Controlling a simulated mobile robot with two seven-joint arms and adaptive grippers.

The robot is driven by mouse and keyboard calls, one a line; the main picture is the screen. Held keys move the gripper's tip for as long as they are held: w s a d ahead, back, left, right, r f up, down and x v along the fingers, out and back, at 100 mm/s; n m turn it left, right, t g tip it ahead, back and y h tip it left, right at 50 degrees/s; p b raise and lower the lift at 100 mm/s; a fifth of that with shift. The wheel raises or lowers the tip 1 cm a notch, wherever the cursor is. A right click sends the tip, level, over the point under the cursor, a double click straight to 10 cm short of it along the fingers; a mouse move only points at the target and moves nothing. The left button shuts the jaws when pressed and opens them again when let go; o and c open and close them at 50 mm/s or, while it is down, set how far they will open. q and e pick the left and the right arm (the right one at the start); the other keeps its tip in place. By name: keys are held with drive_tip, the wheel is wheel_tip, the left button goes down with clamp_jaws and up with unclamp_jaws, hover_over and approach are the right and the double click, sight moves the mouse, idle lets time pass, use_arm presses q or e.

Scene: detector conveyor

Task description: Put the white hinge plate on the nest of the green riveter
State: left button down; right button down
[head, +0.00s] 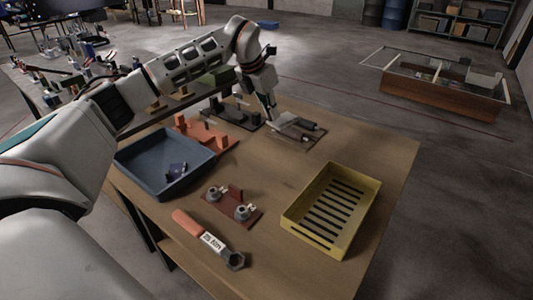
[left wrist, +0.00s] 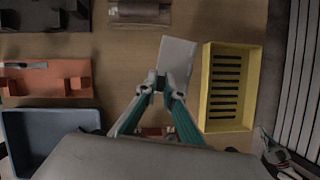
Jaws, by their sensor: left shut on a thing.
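The white hinge plate (left wrist: 177,52) is pinched at its near end between the fingertips of my left gripper (left wrist: 159,82) in the left wrist view. It is held tilted in that picture. In the head view my left gripper (head: 270,117) points down over the far part of the table, with a pale plate (head: 284,121) at its tips. A green block-like thing (head: 215,77) shows behind my left arm, partly hidden. I cannot tell whether it is the riveter, and I cannot make out a nest. My right gripper is not in view.
A yellow slotted crate (head: 332,210) stands at the right of the table. A blue tray (head: 165,160), an orange fixture (head: 210,135) and a dark fixture (head: 232,115) are at the left. A red-brown plate with knobs (head: 233,207) and an orange-handled tool (head: 210,240) lie in front.

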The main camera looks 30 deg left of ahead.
use_arm(q)
drive_tip(key=a+n, duration=0.2)
approach(270, 163)
drive_tip(key=shift+y, duration=0.4)
drive_tip(key=x, duration=0.5)
drive_tip(key=shift+d+f+b, duration=0.15)
drive_tip(key=shift+d+b, duration=0.15)
drive_tip(key=shift+d, duration=0.05)
drive_tip(key=c, duration=2.5)
unclamp_jaws()
drive_tip(key=shift+s+f, duration=0.1)
drive_tip(key=o, duration=0.3)
drive_tip(key=shift+o, duration=0.2)
